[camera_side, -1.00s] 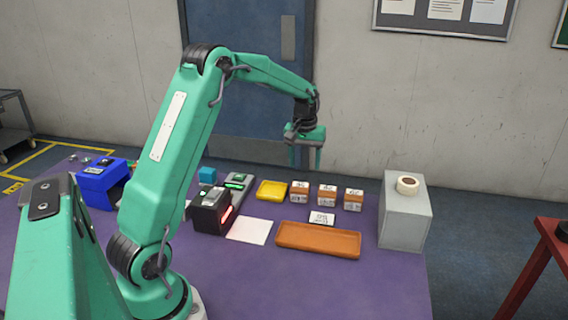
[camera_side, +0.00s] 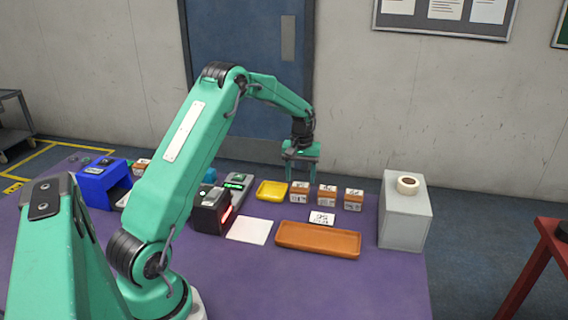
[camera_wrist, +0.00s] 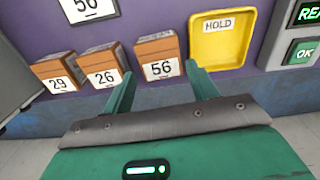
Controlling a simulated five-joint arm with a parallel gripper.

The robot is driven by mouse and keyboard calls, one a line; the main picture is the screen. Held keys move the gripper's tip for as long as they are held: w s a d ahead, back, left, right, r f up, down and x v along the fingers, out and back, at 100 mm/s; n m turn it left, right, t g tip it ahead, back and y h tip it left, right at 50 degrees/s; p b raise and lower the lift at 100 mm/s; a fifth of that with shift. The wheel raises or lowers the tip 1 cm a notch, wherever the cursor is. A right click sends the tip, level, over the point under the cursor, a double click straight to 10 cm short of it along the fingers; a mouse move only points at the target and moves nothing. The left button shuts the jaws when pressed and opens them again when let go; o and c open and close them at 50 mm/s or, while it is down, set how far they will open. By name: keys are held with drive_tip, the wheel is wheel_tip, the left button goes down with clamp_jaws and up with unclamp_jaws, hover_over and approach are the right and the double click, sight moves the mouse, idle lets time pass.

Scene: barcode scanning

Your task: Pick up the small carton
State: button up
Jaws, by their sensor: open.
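Three small orange-brown cartons with white labels stand in a row. In the wrist view they read 29 (camera_wrist: 58,77), 26 (camera_wrist: 103,73) and 56 (camera_wrist: 159,59). In the side view the 56 carton (camera_side: 299,193) is at the left of the row, beside the yellow tray, then the 26 carton (camera_side: 327,196) and the 29 carton (camera_side: 353,200). My gripper (camera_side: 301,178) hangs above and near the 56 carton. In the wrist view my gripper (camera_wrist: 162,77) is open and empty, its fingers either side of that carton's width. Exact height above it is unclear.
A white card (camera_side: 321,218) reading 56 lies in front of the cartons. A yellow HOLD tray (camera_side: 271,190), an orange tray (camera_side: 318,239), a scanner with a red glow (camera_side: 210,212) and a grey block with tape (camera_side: 405,220) surround them. The front of the purple table is clear.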

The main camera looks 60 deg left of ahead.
sight(300, 186)
drive_tip(key=shift+f, duration=0.1)
drive_tip(key=shift+s+d+f, duration=0.1)
drive_tip(key=shift+f, duration=2.4)
drive_tip(key=shift+c, duration=0.5)
drive_tip(key=c, duration=0.6)
